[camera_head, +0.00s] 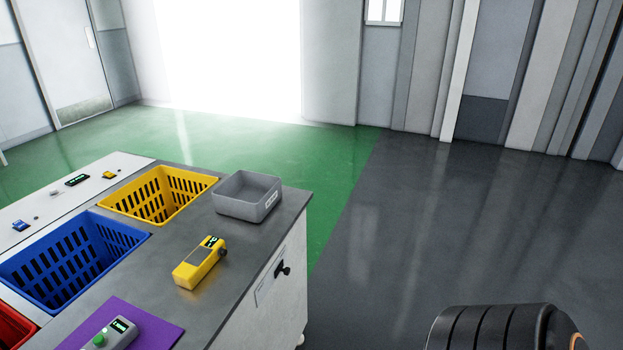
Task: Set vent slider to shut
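No part in view is clearly readable as the vent slider. A small black knob (284,270) sits on the white side face of the workbench (258,318), beside a pale label plate (266,282). I cannot tell whether this knob is the slider, or what position it marks. Neither of my grippers is in view. A dark rounded link of my own arm shows at the bottom right.
The bench top holds a yellow handheld device (199,265), a grey bin (247,212), a yellow basket (128,203), a blue basket (25,264), a red basket (8,340), and a grey box with a green button (110,336) on a purple mat (160,330). Grey floor (430,230) right of the bench is clear.

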